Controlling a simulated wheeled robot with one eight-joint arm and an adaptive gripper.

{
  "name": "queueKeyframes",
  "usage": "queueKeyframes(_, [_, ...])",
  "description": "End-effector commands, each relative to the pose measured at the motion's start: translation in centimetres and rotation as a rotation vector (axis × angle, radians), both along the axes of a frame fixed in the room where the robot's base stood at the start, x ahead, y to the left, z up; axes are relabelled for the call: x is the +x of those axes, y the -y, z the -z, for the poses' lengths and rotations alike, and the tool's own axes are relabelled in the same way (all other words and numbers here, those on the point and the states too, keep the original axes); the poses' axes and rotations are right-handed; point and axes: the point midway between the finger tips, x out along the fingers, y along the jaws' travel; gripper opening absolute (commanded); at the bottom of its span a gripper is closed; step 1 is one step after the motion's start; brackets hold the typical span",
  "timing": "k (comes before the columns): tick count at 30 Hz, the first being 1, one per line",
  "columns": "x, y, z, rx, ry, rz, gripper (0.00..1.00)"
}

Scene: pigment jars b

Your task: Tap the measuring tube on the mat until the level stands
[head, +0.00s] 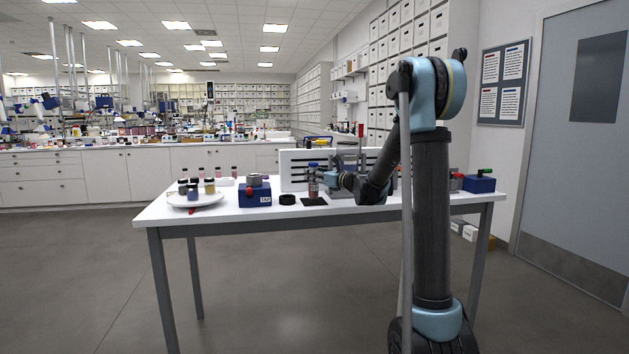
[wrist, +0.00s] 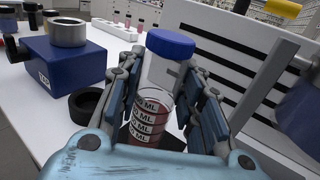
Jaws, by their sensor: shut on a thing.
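The measuring tube (wrist: 150,112) is clear with a blue cap, ML markings and reddish contents in its lower part. My gripper (wrist: 168,100) is shut on it, one finger at each side. In the head view the tube (head: 313,183) stands upright in my gripper (head: 318,181), over the black mat (head: 314,202). The mat also shows in the wrist view (wrist: 172,142), partly hidden behind the tube and fingers. I cannot tell whether the tube's base touches the mat.
A blue box (head: 255,196) with a grey metal ring on top stands left of the mat, and a black ring (head: 287,199) lies between them. A white round tray (head: 196,200) holds several jars. A white slotted panel (head: 297,169) stands behind. The front table edge is clear.

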Motion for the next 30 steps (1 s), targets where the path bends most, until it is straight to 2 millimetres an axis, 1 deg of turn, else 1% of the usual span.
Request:
queueKeyframes(2, [0.0,0.0,0.0,0.000,0.000,0.000,0.03])
queueKeyframes(3, [0.0,0.0,0.0,0.000,0.000,0.000,0.36])
queueKeyframes(4, [0.0,0.0,0.0,0.000,0.000,0.000,0.41])
queueKeyframes(17, [0.0,0.0,0.1,0.000,0.000,0.000,0.41])
queueKeyframes(25, [0.0,0.0,1.2,0.000,0.000,0.000,0.41])
queueKeyframes(30, [0.0,0.0,1.2,0.000,0.000,0.000,0.41])
